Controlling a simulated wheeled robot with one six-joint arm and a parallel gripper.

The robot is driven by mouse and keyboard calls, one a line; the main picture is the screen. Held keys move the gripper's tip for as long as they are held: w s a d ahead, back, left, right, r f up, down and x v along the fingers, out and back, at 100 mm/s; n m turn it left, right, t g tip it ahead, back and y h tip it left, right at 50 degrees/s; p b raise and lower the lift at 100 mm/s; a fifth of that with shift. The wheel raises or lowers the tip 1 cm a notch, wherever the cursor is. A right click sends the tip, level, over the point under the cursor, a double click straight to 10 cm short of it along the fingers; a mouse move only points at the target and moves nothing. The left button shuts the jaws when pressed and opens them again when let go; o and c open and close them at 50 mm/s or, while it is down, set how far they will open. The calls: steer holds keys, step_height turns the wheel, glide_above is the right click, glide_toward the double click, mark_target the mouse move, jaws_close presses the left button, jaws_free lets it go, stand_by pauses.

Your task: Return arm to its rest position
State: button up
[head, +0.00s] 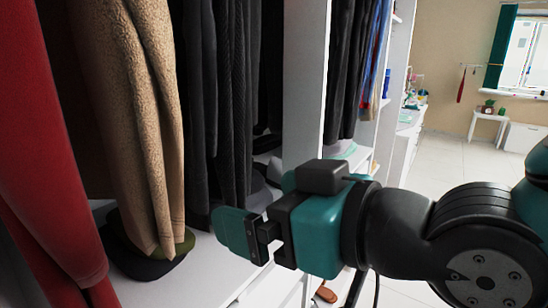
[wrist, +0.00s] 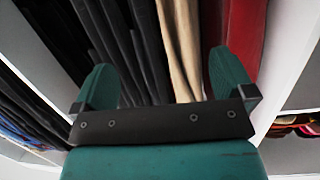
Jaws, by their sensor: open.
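My gripper (head: 240,232) is in front of the open wardrobe, just above the edge of its lower shelf. In the wrist view my gripper (wrist: 165,82) has its two teal fingers wide apart with nothing held between them. In the head view the near finger shows and the other is mostly hidden. My arm comes in from the right. Hanging clothes stand beyond the fingers: a tan coat (head: 150,120), dark garments (head: 220,100) and a red garment (head: 45,130). I cannot tell whether the fingers touch any garment.
A white divider panel (head: 305,80) stands behind my gripper. Dark round items, apparently hats (head: 150,262), lie on the lower shelf (head: 190,285). More clothes hang in the further bay. Tiled floor (head: 455,170) is open at the right, with a small white table (head: 488,118) beyond.

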steer(key=s+d+f+m+g+h, duration=0.1)
steer(key=s+d+f+g+h, duration=0.1)
steer(key=d, duration=0.3)
steer(key=s+d+f+m+g+h+b, duration=0.1)
steer(key=s+d+f+g+h, duration=0.1)
steer(key=d+f+g+h, duration=0.1)
steer(key=s+d+f+m+g+h, duration=0.1)
steer(key=s+d+f+g+h, duration=0.1)
steer(key=d+f, duration=0.4)
steer(key=d+g+h, duration=0.1)
steer(key=d+g, duration=0.1)
steer(key=d, duration=0.1)
steer(key=shift+h, duration=0.3)
steer(key=shift+s, duration=0.1)
stand_by(0.5)
